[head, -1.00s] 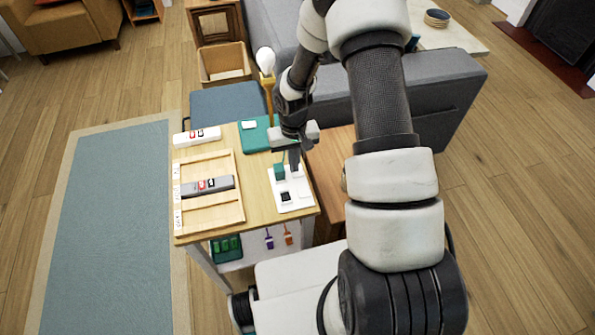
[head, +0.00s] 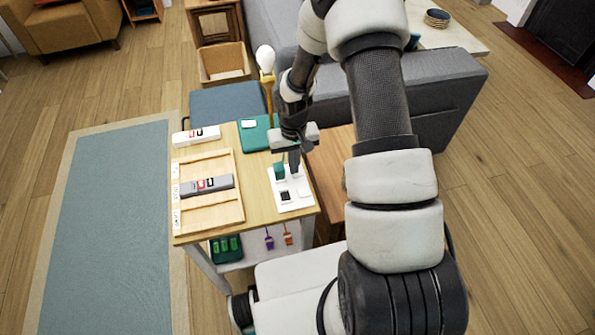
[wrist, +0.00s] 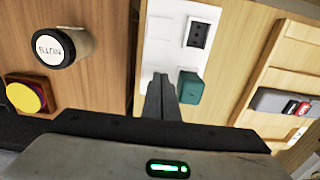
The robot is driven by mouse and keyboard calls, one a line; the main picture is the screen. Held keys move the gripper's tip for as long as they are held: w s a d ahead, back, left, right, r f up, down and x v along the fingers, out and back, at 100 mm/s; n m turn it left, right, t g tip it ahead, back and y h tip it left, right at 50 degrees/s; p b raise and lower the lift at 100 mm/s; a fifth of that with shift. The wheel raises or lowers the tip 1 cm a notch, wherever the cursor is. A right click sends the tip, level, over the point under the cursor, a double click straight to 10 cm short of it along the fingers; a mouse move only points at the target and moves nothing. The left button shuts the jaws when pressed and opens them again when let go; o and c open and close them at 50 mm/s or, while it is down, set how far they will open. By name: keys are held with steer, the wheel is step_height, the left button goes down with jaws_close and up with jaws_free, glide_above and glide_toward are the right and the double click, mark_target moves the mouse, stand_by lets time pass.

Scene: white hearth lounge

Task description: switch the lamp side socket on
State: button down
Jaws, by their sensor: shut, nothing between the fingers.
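A white socket panel (head: 301,202) lies on the small wooden table. It carries a black socket (head: 285,196) at the near end and a teal plug (head: 279,171) at the far end, towards the lamp. The panel (wrist: 158,27), socket (wrist: 199,34) and plug (wrist: 190,87) also show in the wrist view. White rocker-like pads sit beside them. My gripper (head: 294,163) is shut and empty, its fingertips (wrist: 160,80) over the pad side, beside the teal plug. The fingers hide part of the pad there; I cannot tell contact or its position. The lamp (head: 266,62) has a white bulb.
A wooden tray (head: 228,213) holds a grey power strip (head: 207,186). A white strip (head: 197,135) and teal pad (head: 256,135) lie behind.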

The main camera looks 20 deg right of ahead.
step_height(320, 180, up, 7)
steer(key=p, duration=0.4)
stand_by(0.6)
steer(key=shift+f, duration=0.1)
steer(key=s+d+r+t+h+p, duration=0.1)
steer(key=s+r+p, duration=0.15)
steer(key=r, duration=1.15)
steer(key=s+d+r+t+p, duration=0.1)
steer(key=r+p, duration=0.2)
steer(key=r, duration=1.1)
steer(key=s+a+r+t+y+p, duration=0.1)
steer(key=s+r+p, duration=0.4)
steer(key=s+r, duration=1.2)
step_height(320, 180, up, 2)
steer(key=a+t, duration=0.1)
steer(key=t, duration=0.1)
steer(key=shift+s+r+t, duration=0.2)
steer(key=shift+s+t, duration=0.1)
